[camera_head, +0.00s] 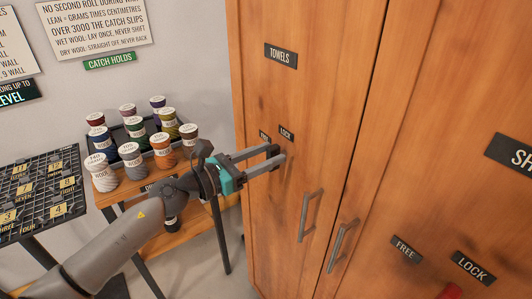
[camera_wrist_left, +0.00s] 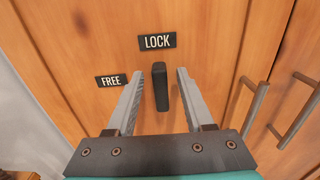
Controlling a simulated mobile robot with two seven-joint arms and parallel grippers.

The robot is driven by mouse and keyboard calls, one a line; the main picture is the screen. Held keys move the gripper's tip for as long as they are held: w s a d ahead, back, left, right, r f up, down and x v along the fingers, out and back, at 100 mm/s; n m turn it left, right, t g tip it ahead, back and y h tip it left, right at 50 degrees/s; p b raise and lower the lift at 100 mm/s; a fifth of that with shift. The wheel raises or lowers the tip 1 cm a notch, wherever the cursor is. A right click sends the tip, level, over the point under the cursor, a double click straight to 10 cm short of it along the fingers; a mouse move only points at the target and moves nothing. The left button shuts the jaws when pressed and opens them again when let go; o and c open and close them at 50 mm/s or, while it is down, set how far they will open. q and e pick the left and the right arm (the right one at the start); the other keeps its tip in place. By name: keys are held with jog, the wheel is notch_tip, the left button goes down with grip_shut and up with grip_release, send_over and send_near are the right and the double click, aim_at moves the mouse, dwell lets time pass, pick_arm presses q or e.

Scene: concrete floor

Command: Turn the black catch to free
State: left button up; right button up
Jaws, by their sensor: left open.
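The black catch (camera_wrist_left: 160,86) is on the wooden cabinet door, upright in the left wrist view, with its upper end toward the LOCK label (camera_wrist_left: 157,41). The FREE label (camera_wrist_left: 111,81) is to its left. My left gripper (camera_head: 277,156) is open at the door under the TOWELS sign (camera_head: 280,56). In the left wrist view its fingers stand on both sides of the catch, with a gap visible on each side. In the head view the gripper mostly hides the catch. My right gripper is not in view.
Door handles (camera_head: 310,214) are to the right of and below the catch. A second FREE label (camera_head: 405,249) and LOCK label (camera_head: 472,268) are lower right, near a red part (camera_head: 452,291). Left of the cabinet, a tray of yarn spools (camera_head: 165,150) stands beside a numbered rack (camera_head: 40,190).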

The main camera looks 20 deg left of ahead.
pick_arm(q)
jog(key=shift+c, duration=0.3)
grip_shut()
dwell(0.3)
